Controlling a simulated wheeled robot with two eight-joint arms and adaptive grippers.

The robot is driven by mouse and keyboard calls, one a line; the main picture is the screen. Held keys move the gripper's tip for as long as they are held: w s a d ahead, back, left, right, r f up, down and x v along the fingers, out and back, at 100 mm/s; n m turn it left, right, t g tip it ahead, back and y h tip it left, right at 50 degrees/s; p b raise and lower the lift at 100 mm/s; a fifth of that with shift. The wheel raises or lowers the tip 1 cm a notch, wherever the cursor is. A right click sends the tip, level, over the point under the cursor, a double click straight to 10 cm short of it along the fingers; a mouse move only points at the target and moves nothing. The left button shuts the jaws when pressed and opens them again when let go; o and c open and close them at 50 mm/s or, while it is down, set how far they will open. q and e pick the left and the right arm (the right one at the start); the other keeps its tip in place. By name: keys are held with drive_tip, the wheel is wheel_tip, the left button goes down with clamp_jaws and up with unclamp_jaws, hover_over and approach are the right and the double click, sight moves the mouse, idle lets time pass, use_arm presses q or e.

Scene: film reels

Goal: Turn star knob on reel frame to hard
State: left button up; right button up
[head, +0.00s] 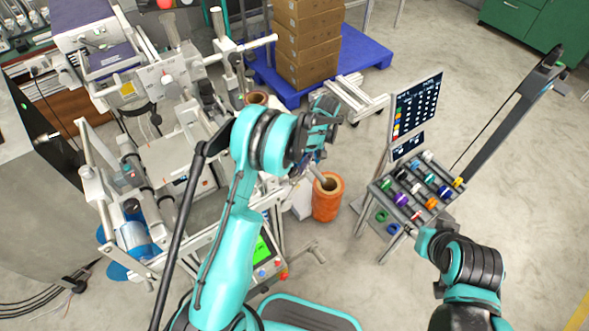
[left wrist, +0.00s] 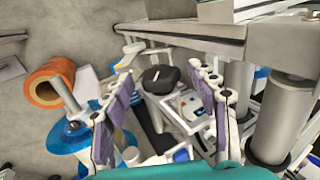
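A black lobed star knob (left wrist: 161,79) shows in the left wrist view, on a white frame part. My left gripper (left wrist: 162,70) is open, with a purple-grey padded finger on each side of the knob in the picture. A gap shows between the knob and each finger, and I cannot tell whether the tips reach it in depth. In the head view my left gripper (head: 316,152) is partly hidden by its own wrist, beside the machine frame, and the knob is not discernible there.
An orange roll (head: 327,198) stands on the floor close to my left gripper. Metal bars and rollers (left wrist: 278,120) lie close at the right of the wrist view. A rack of coloured rolls (head: 415,192) is at right. Boxes stand on a blue pallet (head: 366,50) behind.

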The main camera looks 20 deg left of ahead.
use_arm(q)
drive_tip(key=v, duration=1.2)
